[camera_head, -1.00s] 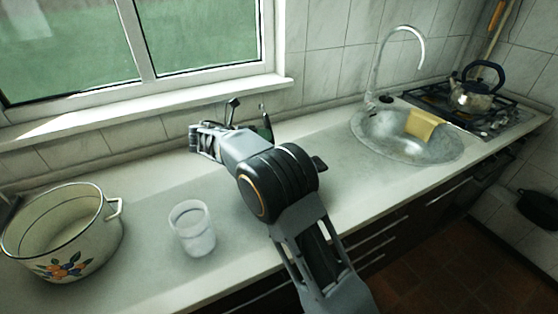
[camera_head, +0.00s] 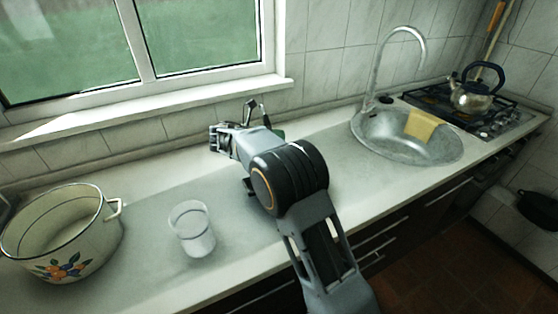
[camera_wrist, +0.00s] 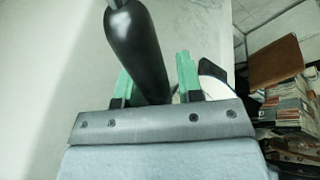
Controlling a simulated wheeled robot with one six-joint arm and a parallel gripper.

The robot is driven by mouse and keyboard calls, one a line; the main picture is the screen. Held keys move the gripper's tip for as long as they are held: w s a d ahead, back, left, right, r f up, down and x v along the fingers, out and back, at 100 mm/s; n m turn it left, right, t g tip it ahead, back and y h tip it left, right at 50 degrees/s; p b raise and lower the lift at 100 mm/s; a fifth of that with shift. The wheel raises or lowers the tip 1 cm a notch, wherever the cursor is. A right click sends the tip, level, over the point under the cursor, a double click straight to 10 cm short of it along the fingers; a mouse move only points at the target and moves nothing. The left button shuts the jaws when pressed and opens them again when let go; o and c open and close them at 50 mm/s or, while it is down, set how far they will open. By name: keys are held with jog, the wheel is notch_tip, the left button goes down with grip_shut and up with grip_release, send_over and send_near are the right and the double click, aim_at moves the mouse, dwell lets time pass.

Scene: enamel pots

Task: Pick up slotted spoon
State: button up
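In the wrist view a utensil with a thick black handle (camera_wrist: 137,42) comes down from the top edge, between my gripper's two green fingers. It is likely the slotted spoon, but its head is out of view. My gripper (camera_wrist: 155,66) has its fingers well apart. A gap shows between the handle and the right finger. The handle hides part of the left finger's inner side, so contact there cannot be told. In the head view my arm reaches over the counter towards the window wall, and the spoon cannot be clearly made out there.
A flowered enamel pot (camera_head: 66,270) and a clear glass (camera_head: 193,232) stand on the counter (camera_head: 345,170) at left. A round sink (camera_head: 395,145) with a yellow cloth (camera_head: 423,124) and a kettle (camera_head: 474,94) on the stove are at right. Counter before the sink is clear.

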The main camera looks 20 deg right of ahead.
grip_shut()
jog(key=shift+r, duration=0.15)
